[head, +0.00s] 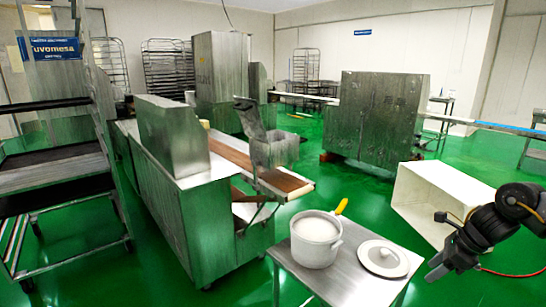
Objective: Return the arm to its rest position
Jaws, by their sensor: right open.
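My right arm comes in from the right edge. Its dark gripper (438,270) is low at the right, pointing down and left, beside the small steel table (350,278). The gripper is open, and nothing shows between its fingers. My left gripper is not in view.
The steel encrusting machine (190,215) with a brown belt (232,154) stands left of the table. A white open box (440,192) lies on the green floor behind my right arm. A rack (52,178) stands at the far left.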

